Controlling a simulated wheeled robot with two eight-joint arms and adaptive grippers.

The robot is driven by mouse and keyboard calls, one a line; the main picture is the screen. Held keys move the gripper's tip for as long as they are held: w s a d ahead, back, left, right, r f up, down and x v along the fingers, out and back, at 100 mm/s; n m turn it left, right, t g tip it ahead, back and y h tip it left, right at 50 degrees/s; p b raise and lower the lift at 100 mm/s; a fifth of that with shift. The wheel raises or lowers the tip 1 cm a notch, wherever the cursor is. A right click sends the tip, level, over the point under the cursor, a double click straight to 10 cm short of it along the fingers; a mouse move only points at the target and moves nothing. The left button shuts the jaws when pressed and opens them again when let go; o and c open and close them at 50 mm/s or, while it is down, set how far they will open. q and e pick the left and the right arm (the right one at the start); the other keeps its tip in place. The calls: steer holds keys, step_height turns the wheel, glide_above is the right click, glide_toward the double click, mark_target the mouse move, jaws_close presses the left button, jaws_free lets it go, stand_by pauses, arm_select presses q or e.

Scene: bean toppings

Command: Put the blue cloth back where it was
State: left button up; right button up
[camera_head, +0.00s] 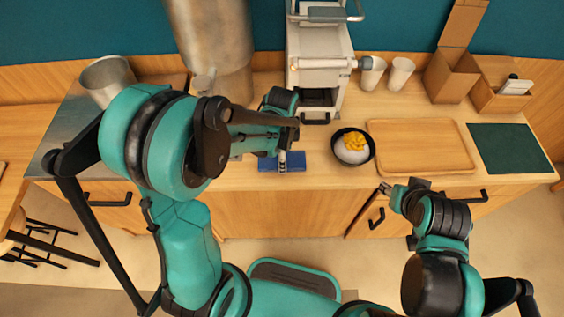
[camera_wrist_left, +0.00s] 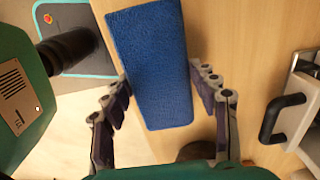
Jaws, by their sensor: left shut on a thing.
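The blue cloth (camera_head: 296,163) is a flat folded rectangle at the front edge of the counter, left of the black bowl. My left gripper (camera_head: 283,160) is over it, pointing down. In the left wrist view the cloth (camera_wrist_left: 150,60) lies between the two fingers of the left gripper (camera_wrist_left: 160,77), and the gripper is shut on it. Whether the cloth touches the counter is hard to tell. My right gripper (camera_head: 384,187) is near the counter's front edge, below the wooden tray and away from the cloth; its finger opening is too small to read.
A black bowl (camera_head: 369,156) with white and yellow food stands right of the cloth. Further right are a wooden tray (camera_head: 385,165) and a dark green mat (camera_head: 510,148). A machine (camera_head: 318,75) and white cups (camera_head: 400,74) stand behind. A metal pot (camera_head: 107,78) is at left.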

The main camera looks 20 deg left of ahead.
arm_select(q)
step_height(320, 180, down, 3)
steer(key=shift+r+b, duration=0.1)
steer(key=shift+b, duration=0.3)
steer(key=o, duration=1.2)
